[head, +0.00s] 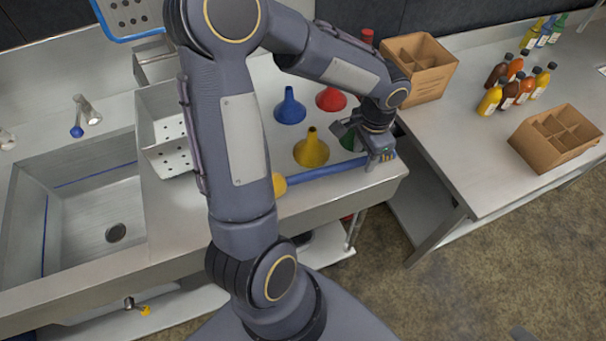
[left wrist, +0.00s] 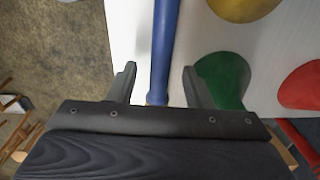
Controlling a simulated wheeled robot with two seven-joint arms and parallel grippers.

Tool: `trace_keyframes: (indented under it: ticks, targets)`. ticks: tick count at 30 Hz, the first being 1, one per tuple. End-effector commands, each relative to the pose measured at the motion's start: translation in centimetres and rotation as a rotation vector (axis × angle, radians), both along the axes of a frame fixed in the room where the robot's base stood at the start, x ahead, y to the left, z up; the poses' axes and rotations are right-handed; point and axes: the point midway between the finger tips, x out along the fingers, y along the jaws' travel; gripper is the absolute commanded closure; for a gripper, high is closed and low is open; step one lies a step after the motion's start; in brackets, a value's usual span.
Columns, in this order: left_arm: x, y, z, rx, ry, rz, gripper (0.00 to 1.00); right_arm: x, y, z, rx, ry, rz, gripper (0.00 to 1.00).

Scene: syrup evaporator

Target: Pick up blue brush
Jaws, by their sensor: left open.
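The blue brush (head: 325,172) lies along the front edge of the steel counter, with a yellow end at its left. My left gripper (head: 376,163) is over the right end of its handle and hides part of it. In the left wrist view the blue handle (left wrist: 164,40) runs between the two fingers of my left gripper (left wrist: 159,70). The fingers are apart, with a gap on each side of the handle. My right gripper is not in view.
Close behind the brush stand a yellow funnel (head: 311,150), a blue funnel (head: 290,108), a red funnel (head: 331,99) and a partly hidden green one (left wrist: 224,78). A sink (head: 95,215) is at left. Cardboard boxes (head: 556,138) and several bottles stand on the right table.

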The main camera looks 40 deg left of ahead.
Motion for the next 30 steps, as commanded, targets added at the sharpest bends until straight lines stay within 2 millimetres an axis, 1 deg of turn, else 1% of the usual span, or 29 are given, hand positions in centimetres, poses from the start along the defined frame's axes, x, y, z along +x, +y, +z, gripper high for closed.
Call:
trace_keyframes:
  ticks: [1,4,11,14,22,30]
  targets:
    - [-0.05,0.02,-0.76,0.0,0.004,-0.001,0.54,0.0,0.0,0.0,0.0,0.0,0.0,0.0]
    - [0.0,0.03,-1.49,0.0,0.001,0.001,0.54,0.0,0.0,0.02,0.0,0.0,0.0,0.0]
    - [0.04,0.04,-1.65,0.0,-0.001,0.001,0.54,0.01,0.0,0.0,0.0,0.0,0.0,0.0]
    - [0.03,0.04,-1.64,0.0,-0.001,0.001,0.65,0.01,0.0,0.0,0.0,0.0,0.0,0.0]
    - [0.03,0.04,-1.61,0.0,-0.001,0.001,1.0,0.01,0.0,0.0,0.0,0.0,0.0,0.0]
    - [0.04,0.05,-1.54,0.0,-0.001,0.001,1.0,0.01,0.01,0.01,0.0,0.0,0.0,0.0]
